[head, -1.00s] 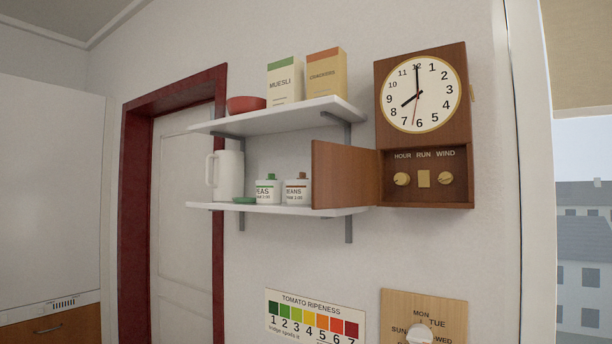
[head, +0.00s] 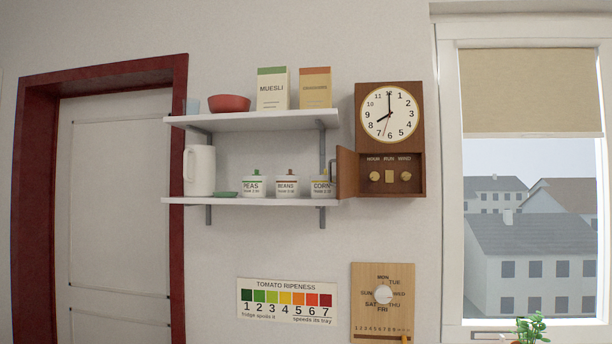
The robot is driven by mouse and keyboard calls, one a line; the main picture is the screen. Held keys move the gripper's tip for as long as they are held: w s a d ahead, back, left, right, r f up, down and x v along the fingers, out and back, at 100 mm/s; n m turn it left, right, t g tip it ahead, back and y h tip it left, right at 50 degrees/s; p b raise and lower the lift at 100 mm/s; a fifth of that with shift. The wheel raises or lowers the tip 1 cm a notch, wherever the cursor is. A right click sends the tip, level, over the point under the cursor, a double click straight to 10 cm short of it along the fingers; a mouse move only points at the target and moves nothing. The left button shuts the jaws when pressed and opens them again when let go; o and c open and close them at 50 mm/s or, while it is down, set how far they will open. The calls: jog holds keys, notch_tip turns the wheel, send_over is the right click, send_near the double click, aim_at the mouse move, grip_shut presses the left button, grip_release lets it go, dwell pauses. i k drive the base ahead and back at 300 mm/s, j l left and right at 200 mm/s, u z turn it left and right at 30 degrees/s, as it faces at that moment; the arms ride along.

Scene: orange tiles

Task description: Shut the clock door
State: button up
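A brown wooden wall clock (head: 366,147) hangs right of the shelves, with a round white dial (head: 389,111) above an open compartment. The compartment shows the labels HOUR, RUN and WIND, two brass knobs (head: 374,176) and a brass plate between them. The clock door (head: 347,174) is a small wooden panel hinged at the compartment's left edge. It stands open, swung out to the left, and partly covers the right end of the lower shelf. A dark handle shows at its left edge. My gripper is not in view.
Two white shelves (head: 262,121) hold boxes, a red bowl, a white jug (head: 199,170) and labelled jars. A ripeness chart (head: 287,298) and a wooden day calendar (head: 382,322) hang below. A window (head: 530,200) is at right, with a plant (head: 531,329) at its sill.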

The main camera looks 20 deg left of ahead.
aim_at(347, 185)
jog(key=k+j, duration=0.1)
jog(key=j, duration=0.95)
jog(key=k+j, duration=0.1)
jog(key=j, duration=0.95)
